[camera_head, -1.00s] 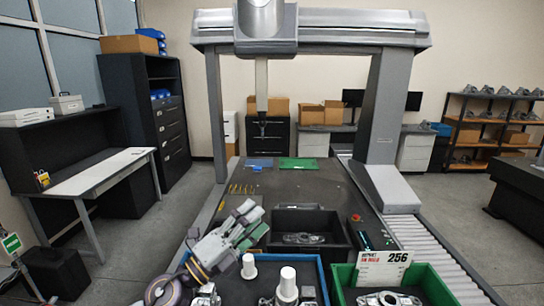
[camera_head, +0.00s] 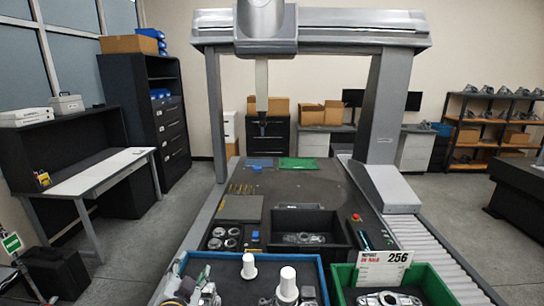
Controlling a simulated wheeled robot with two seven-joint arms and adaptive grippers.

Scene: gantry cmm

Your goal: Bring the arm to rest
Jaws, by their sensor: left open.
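My left gripper (camera_head: 199,276) shows low at the picture's left of centre, over the left end of the blue-rimmed bin (camera_head: 250,256). It is open and I see nothing between its fingers. Only a small part of it is in the frame; the rest of my left arm is cut off by the bottom edge. My right gripper is not in view.
The blue bin holds white capped cylinders (camera_head: 288,283) and metal parts. A green bin (camera_head: 432,284) with a "256" sign (camera_head: 384,270) stands right of it. A black tray (camera_head: 335,235) with a casting lies behind. The gantry (camera_head: 379,105) spans the dark table.

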